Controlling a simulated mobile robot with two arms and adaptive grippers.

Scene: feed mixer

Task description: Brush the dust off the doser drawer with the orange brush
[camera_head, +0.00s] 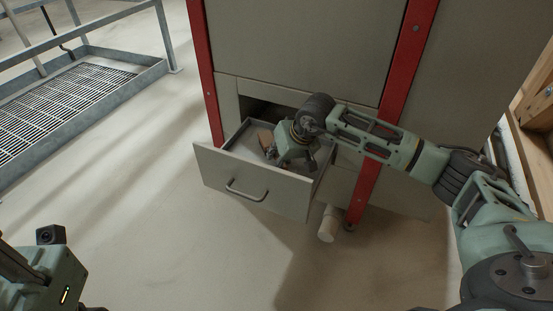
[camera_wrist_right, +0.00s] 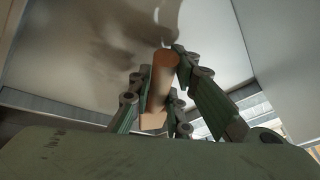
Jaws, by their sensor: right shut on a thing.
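The doser drawer (camera_head: 213,168) is pulled out of the grey machine, its handle facing front. My right gripper (camera_head: 284,158) reaches down into the open drawer from the right. It is shut on the orange brush (camera_wrist_right: 163,82), whose brownish-orange handle stands between the fingers in the right wrist view. In the head view only a small brownish part of the brush (camera_head: 265,138) shows beside the gripper. Dark, blurry patches of dust or shadow (camera_wrist_right: 125,35) lie on the drawer floor in the wrist view. My left arm's end (camera_head: 45,265) is at the lower left, its fingers hidden.
The grey machine (camera_head: 300,45) with red posts (camera_head: 402,75) stands behind the drawer. A pale cylinder (camera_head: 328,224) is below the drawer on its right. A metal grated platform (camera_head: 65,98) with railings is at the left. Wooden shelving (camera_head: 535,110) is at the right. The floor in front is clear.

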